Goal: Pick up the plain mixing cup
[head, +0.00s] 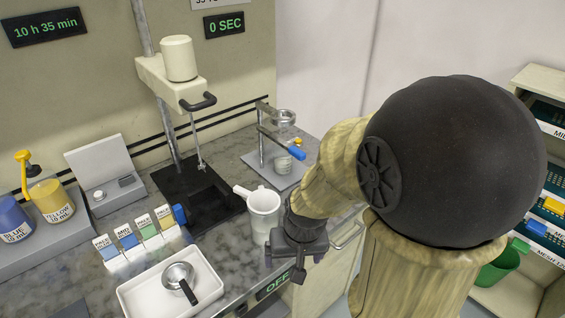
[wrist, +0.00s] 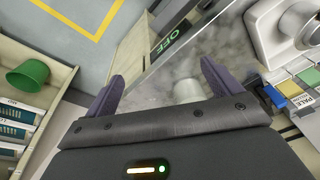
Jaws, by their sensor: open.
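The plain white mixing cup (head: 264,218) stands upright on the grey counter in the head view, with a handle or spout at its upper left. My gripper (head: 293,266) is just right of and nearer the camera than the cup, at the counter's front edge. In the wrist view its two purple fingers (wrist: 163,88) are spread wide. I see no contact between fingers and cup.
A white tray (head: 137,299) with a metal pan (head: 178,277) and several colour sample cards (head: 148,228) lie left of the cup. A mixer stand (head: 178,195) is behind it. A clamp stand (head: 262,150) is behind right. A green bin (wrist: 28,74) stands on a shelf.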

